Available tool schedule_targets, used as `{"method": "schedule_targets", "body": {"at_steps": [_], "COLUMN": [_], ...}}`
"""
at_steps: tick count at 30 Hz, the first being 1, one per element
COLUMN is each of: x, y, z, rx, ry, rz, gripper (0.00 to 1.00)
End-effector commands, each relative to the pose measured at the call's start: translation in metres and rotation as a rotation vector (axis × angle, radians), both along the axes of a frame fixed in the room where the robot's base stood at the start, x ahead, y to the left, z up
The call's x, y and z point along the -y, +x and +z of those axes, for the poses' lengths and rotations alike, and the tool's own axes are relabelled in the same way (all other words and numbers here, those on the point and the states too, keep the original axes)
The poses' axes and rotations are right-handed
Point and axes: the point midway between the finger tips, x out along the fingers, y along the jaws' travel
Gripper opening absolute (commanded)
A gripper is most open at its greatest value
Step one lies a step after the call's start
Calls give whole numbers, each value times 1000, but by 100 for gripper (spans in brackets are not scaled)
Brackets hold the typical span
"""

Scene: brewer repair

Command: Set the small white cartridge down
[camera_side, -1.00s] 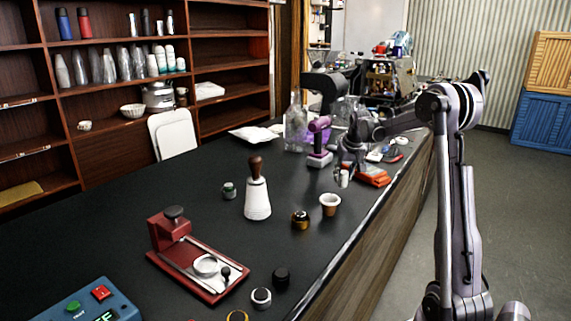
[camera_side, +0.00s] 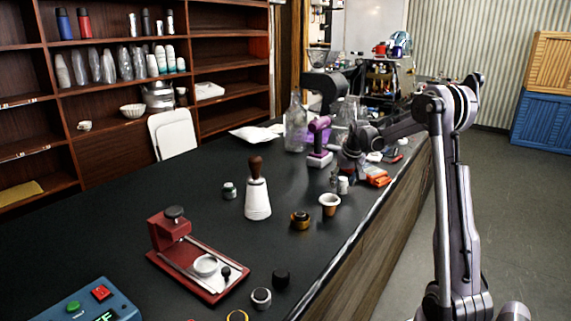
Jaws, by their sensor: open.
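The small white cartridge (camera_side: 343,185) is upright on the dark counter, just beyond the white-rimmed brown cup. My gripper (camera_side: 341,173) is small and dark in this view. It is open, with its fingers pointing down at the top of the cartridge, one finger just left of it. Whether a finger still touches the cartridge is too small to tell.
Orange-red packs (camera_side: 376,177) lie close to the right of my gripper. A purple drill-like tool (camera_side: 319,142) stands behind it on the left. The brown cup (camera_side: 329,203) and a white tamper with a wooden handle (camera_side: 257,203) stand nearer. The counter's edge runs along the right.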

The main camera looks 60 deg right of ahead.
Motion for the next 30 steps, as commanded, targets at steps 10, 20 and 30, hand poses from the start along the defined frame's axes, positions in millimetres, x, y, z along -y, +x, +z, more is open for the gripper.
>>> {"method": "schedule_targets", "body": {"at_steps": [10,20,30], "x": [-10,-27,-53], "y": [-10,-27,-27], "z": [37,94,116], "rx": [0,0,6], "ry": [0,0,-5], "rz": [0,0,33], "gripper": [54,54,54]}}
